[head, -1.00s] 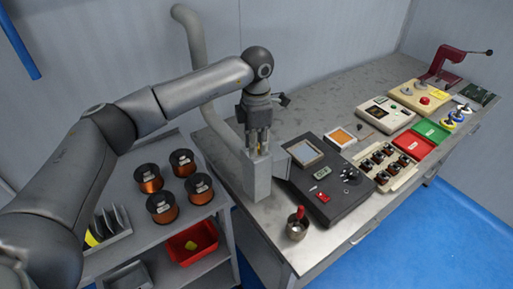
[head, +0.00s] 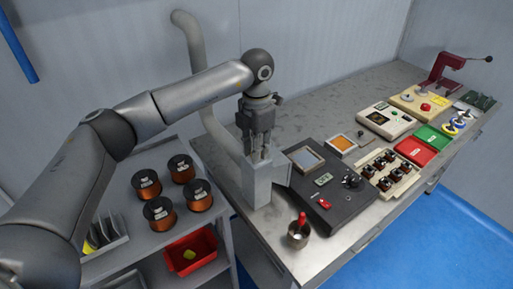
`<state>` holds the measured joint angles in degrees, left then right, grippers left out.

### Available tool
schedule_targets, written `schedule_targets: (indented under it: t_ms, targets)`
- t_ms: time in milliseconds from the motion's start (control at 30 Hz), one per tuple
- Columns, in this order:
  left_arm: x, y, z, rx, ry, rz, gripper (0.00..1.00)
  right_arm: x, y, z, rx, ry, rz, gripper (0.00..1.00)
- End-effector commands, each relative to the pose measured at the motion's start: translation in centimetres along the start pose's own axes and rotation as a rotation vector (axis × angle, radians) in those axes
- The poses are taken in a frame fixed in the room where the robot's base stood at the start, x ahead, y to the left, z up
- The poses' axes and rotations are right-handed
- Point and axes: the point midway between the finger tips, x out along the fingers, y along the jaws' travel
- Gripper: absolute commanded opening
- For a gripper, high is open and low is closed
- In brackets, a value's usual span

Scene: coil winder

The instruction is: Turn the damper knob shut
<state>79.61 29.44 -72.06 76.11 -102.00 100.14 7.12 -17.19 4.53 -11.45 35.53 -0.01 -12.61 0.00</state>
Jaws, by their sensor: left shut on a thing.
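My left gripper (head: 259,152) points straight down onto the top of a grey upright box (head: 258,187) at the near-left part of the bench. Its fingers are shut on the damper knob, which is mostly hidden between them, so its angle cannot be read. A thick grey duct pipe (head: 191,62) runs down the wall behind the box. My right gripper is not in view.
A dark control console (head: 335,207) stands close to the right of the box, with a metal cup (head: 298,236) holding something red in front. Copper wire spools (head: 159,213) and a red bin (head: 187,249) are on the left cart.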

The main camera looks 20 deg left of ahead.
Motion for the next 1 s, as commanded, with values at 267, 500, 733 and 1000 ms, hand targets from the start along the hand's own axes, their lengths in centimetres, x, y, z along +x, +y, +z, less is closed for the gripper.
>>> schedule_targets:
  t_ms: [267, 500, 733, 1000]
  targets:
    - [-0.2, 0.1, 0.1, -0.002, -0.004, 0.002, 0.41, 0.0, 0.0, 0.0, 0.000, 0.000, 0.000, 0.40]
    - [-0.1, 0.0, 0.0, 0.000, -0.002, 0.001, 0.48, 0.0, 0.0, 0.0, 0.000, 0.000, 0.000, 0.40]
    - [-0.9, 0.0, 0.1, 0.000, -0.004, 0.001, 0.48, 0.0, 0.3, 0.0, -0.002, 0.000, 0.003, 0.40]
    - [-6.2, 0.1, 0.1, -0.001, -0.006, 0.003, 0.48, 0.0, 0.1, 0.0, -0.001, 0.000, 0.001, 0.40]
